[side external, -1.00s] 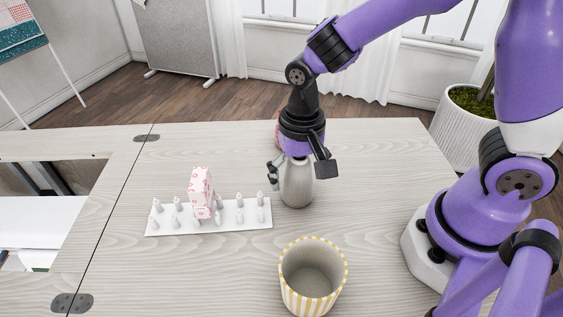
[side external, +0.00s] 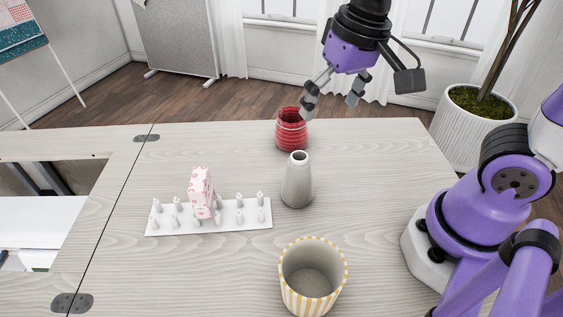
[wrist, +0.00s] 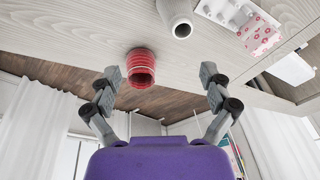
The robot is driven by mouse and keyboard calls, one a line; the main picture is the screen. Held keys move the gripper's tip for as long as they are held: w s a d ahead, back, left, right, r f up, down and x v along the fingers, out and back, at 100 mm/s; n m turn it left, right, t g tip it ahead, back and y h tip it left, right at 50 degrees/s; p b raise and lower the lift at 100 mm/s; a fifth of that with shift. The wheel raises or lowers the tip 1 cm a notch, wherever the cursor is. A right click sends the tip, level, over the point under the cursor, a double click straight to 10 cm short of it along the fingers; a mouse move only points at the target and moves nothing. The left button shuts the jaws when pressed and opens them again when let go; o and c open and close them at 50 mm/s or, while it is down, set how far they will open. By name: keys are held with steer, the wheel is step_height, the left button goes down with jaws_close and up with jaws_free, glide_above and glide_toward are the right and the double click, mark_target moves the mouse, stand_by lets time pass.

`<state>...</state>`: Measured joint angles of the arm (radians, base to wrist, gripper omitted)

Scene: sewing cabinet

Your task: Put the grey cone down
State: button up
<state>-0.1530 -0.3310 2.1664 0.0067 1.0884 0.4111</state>
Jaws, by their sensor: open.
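The grey cone (side external: 297,182) stands upright on the pale wood tabletop, right of the white peg rack, with its narrow open top up. It also shows at the top of the wrist view (wrist: 177,16). My gripper (side external: 332,101) is open and empty, raised well above the table and apart from the cone, towards the back. Its two spread fingers also show in the wrist view (wrist: 159,84).
A red ribbed jar (side external: 291,130) stands behind the cone. A white peg rack (side external: 235,216) with a pink-patterned box (side external: 201,192) is at left. A yellow-striped cup (side external: 312,279) stands in front. The tabletop (side external: 390,190) right of the cone is clear.

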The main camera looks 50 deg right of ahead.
steer(key=s+d+n+t, duration=0.3)
steer(key=shift+s+d, duration=0.1)
steer(key=shift+d, duration=0.15)
steer(key=n+g+y, duration=0.3)
steer(key=n+y, duration=1)
steer(key=n, duration=0.3)
glide_toward(298, 173)
steer(key=w+d+f, duration=0.1)
steer(key=f, duration=0.1)
steer(key=x, duration=0.9)
steer(key=shift+w+a+f, duration=0.15)
steer(key=shift+w+a, duration=0.05)
steer(key=shift+a, duration=0.1)
steer(key=shift+d, duration=0.1)
steer(key=c, duration=1.4)
